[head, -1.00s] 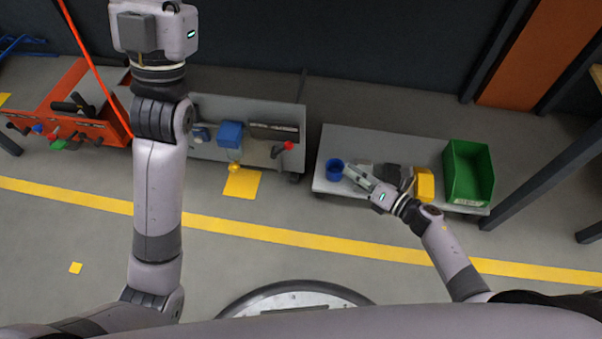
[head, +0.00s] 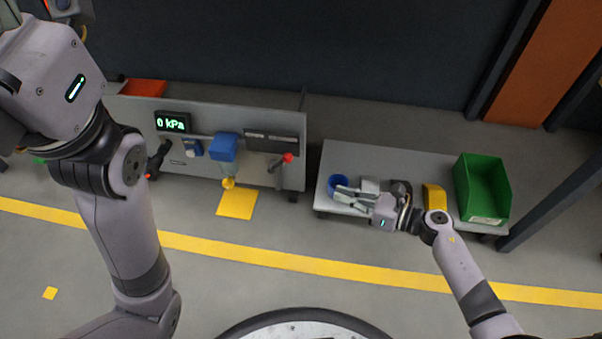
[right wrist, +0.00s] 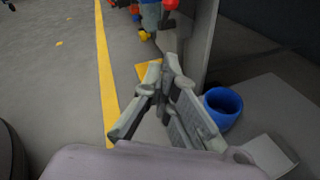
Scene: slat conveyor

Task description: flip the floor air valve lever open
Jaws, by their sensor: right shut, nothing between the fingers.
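A lever with a red knob (head: 287,158) sticks out of the grey panel (head: 295,125) at its right end; in the right wrist view the red knob (right wrist: 170,5) is at the top edge. I cannot tell for certain that this is the air valve lever. A gauge (head: 173,121) on the panel reads 0 kPa. My right gripper (head: 340,192) is shut and empty beside the blue cup, right of the panel and apart from the lever. Its fingertips (right wrist: 163,66) meet in the right wrist view. My left arm crosses the left side; its fingers are out of view.
A low grey cart (head: 385,155) holds the blue cup (head: 338,184), a yellow object (head: 434,197) and a green bin (head: 484,190). A blue box (head: 224,147) and a yellow fitting (head: 228,183) are on the panel. A dark-handled part (head: 157,160) is at its left. Floor in front is clear.

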